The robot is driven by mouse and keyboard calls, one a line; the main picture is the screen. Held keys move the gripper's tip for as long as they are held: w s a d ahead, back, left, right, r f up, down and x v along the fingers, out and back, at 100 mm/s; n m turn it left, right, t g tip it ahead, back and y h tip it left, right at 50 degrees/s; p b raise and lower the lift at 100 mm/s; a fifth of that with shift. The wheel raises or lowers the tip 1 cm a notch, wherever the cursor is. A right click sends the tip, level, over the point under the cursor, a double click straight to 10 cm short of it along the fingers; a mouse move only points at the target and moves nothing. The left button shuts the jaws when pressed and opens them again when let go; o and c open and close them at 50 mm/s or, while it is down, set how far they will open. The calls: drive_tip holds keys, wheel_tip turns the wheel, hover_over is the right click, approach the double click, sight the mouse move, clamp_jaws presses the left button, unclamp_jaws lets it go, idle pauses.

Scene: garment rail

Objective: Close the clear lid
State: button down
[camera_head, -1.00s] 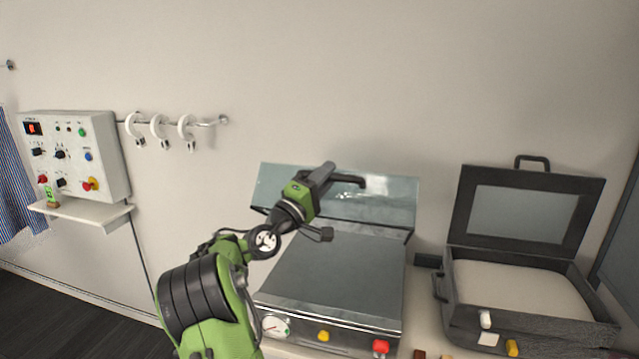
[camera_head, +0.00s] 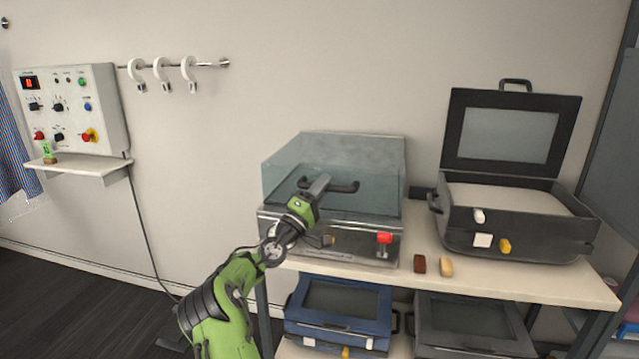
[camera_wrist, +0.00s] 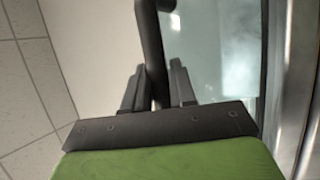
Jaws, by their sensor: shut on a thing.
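The clear lid (camera_head: 365,160) sits low over the metal machine (camera_head: 345,240) on the table, with its front edge close to the base's front. I cannot tell whether a thin gap is left. Its dark bar handle (camera_head: 346,188) is on the front. My gripper (camera_head: 318,184) is at the handle's left part and is shut on it. In the wrist view, the handle (camera_wrist: 149,38) passes between the two fingers of my gripper (camera_wrist: 158,80), with the clear pane (camera_wrist: 220,60) to the right. The machine's left front is hidden behind my arm.
A dark open case (camera_head: 515,220) stands right of the machine. A brown block (camera_head: 420,264) and a tan block (camera_head: 446,267) lie on the table's front (camera_head: 540,285). A blue case (camera_head: 340,310) sits below. A control panel (camera_head: 70,110) is on the left wall.

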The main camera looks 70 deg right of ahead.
drive_tip(key=shift+d+f, duration=0.1)
drive_tip(key=shift+f, duration=0.65)
drive_tip(key=shift+f, duration=0.15)
drive_tip(key=c, duration=1)
unclamp_jaws()
drive_tip(key=v, duration=1.5)
drive_tip(key=shift+w+a, duration=0.1)
drive_tip(key=shift+a, duration=0.45)
